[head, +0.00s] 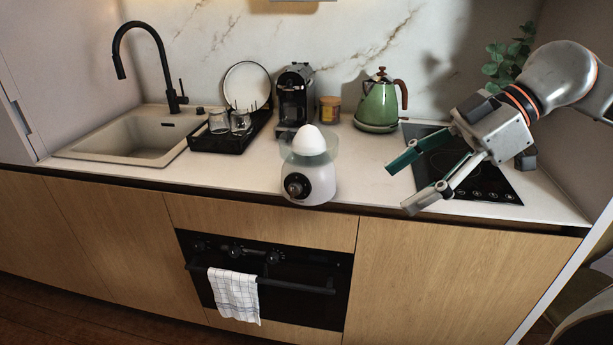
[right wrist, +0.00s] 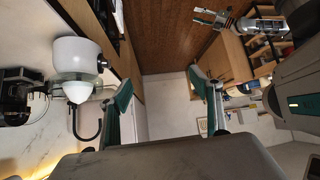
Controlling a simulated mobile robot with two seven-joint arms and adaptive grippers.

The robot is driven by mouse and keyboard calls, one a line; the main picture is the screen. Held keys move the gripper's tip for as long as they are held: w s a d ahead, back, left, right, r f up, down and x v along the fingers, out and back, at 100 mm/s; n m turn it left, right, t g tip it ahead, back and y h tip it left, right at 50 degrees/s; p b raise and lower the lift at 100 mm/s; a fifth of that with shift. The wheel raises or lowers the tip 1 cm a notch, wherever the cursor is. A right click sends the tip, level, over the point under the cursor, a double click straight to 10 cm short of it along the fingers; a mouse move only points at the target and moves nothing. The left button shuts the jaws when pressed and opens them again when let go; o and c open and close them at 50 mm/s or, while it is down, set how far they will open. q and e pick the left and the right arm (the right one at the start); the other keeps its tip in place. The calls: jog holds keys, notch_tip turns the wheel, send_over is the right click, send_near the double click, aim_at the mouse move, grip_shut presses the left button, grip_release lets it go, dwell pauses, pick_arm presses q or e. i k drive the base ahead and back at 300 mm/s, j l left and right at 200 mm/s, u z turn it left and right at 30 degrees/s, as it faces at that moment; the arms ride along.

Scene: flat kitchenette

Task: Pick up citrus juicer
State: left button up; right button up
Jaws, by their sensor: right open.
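The citrus juicer (head: 309,180) is white, with a black dial on its front, a clear bowl and a white cone on top. It stands upright on the counter near the front edge. In the right wrist view the juicer (right wrist: 78,52) appears upside down at the left, outside the fingers. My right gripper (head: 402,188) is open and empty, to the right of the juicer and apart from it. Its two spread fingers (right wrist: 158,80) also show in the right wrist view. My left gripper (right wrist: 208,18) shows small at the top of that view; its jaw opening is unclear.
A green kettle (head: 379,105), a coffee machine (head: 294,97), a small jar (head: 330,109) and a black dish rack (head: 228,139) stand behind the juicer. The sink (head: 130,140) is at left. The cooktop (head: 484,185) lies below my right arm. Counter between juicer and gripper is clear.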

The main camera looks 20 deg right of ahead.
aim_at(319, 184)
jog(key=i, duration=0.95)
